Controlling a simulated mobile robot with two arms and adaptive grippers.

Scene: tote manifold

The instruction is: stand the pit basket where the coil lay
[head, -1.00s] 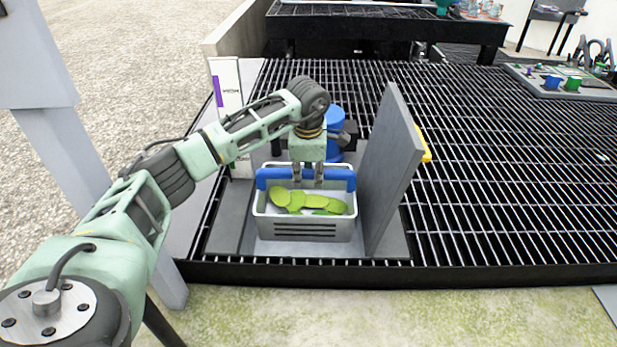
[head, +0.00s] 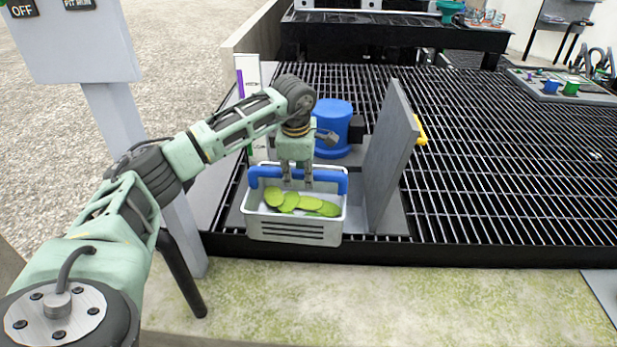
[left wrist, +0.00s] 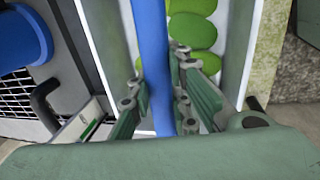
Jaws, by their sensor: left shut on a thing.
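The pit basket (head: 295,229) is a light grey box with slots in its front and a blue bar handle (head: 328,184) across its top. Green flat pieces (head: 302,203) lie in it. My left gripper (head: 297,187) is shut on the blue handle from above; the left wrist view shows the handle (left wrist: 150,60) between its fingers. The basket hangs upright at the front edge of the grating, left of an upright grey panel. I cannot tell its height exactly. No coil shows. My right gripper is not in view.
The grey panel (head: 391,150) stands close right of the basket. A blue cylinder (head: 332,122) is behind it. A white box with a purple mark (head: 248,78) is at the back left. A post with a sign panel (head: 80,45) stands left. Open grating (head: 490,170) lies right.

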